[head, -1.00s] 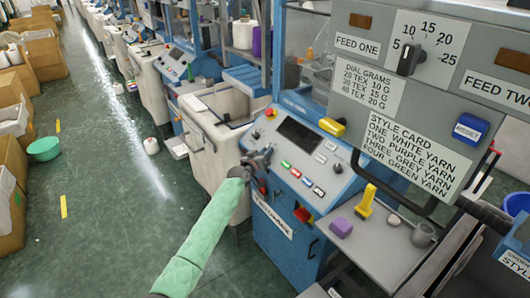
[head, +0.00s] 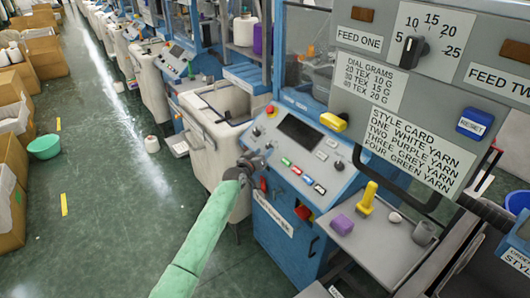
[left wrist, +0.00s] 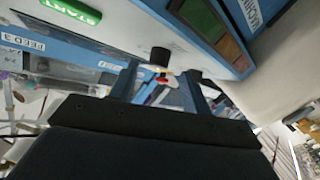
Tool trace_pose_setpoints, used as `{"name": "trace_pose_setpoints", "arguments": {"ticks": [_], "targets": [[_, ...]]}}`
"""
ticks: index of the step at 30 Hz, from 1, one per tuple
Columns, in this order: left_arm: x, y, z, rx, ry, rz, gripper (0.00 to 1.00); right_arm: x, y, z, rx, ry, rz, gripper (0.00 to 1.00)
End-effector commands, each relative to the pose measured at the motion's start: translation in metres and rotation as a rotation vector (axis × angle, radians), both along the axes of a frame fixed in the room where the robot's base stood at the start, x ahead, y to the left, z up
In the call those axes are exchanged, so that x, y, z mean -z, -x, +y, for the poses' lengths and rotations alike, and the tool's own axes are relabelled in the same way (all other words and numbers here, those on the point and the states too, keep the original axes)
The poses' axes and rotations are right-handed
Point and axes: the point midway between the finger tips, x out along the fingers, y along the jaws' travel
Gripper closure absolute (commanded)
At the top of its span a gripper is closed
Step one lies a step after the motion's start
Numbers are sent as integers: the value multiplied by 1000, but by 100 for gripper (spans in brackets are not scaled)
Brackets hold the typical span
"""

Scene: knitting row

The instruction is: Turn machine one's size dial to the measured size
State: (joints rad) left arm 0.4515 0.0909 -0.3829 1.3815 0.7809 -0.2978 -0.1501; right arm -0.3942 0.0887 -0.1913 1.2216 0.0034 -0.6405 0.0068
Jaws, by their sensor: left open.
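The nearest blue knitting machine (head: 283,255) has a sloped control panel with a dark screen (head: 300,131) and a row of coloured buttons (head: 297,172). I cannot make out which part is its size dial. My left gripper (head: 260,160) is at the panel's left edge, low and left of the screen, and looks empty. It hides part of that edge. My right gripper does not show.
A grey board with a black feed dial (head: 411,52) and a style card (head: 413,145) stands at right. Below it a shelf holds a purple block (head: 342,224) and a yellow tool (head: 367,198). A white bin (head: 212,150) is left of the machine.

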Motion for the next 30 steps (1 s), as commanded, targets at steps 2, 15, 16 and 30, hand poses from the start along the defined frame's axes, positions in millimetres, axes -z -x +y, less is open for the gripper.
{"name": "trace_pose_setpoints", "arguments": {"ticks": [2, 15, 16, 30], "targets": [[3, 12, 7, 1, 0, 0, 52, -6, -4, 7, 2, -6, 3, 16], [-3, 43, 25, 1, 1, 0, 52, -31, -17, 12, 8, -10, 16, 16], [-3, 44, 25, 1, 1, 0, 52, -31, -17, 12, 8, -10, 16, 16], [2, 45, 23, 10, -5, 29, 52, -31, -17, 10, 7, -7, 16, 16]]}}
